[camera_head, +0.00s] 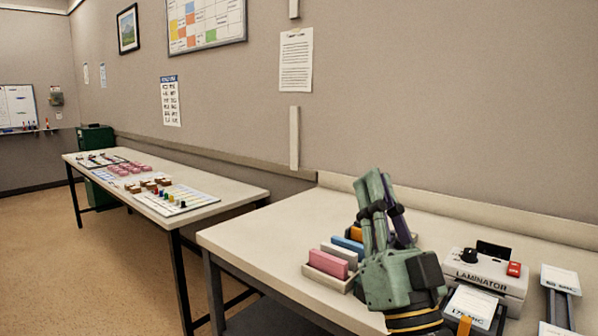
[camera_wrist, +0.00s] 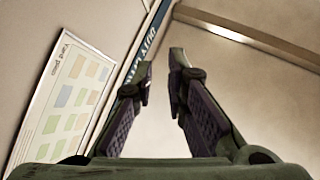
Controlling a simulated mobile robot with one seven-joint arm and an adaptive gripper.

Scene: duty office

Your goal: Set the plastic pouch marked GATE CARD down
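My gripper (camera_head: 374,180) is raised above the right-hand table, with its fingers pointing up. In the wrist view my gripper (camera_wrist: 162,68) has its two purple-padded fingers apart, with a narrow gap between the tips and nothing visible in it. No pouch with a readable GATE CARD mark shows in either view. A pale labelled item (camera_head: 472,306) lies at the table's front right, just right of my gripper; its print is too small to read surely.
The laminator (camera_head: 486,277) stands right of my gripper. A holder (camera_head: 327,280) with pink, grey and blue blocks is close on its left. Pale labelled cards (camera_head: 560,279) are at the far right. The table's left part (camera_head: 262,232) is clear. Another table (camera_head: 232,194) carries small items.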

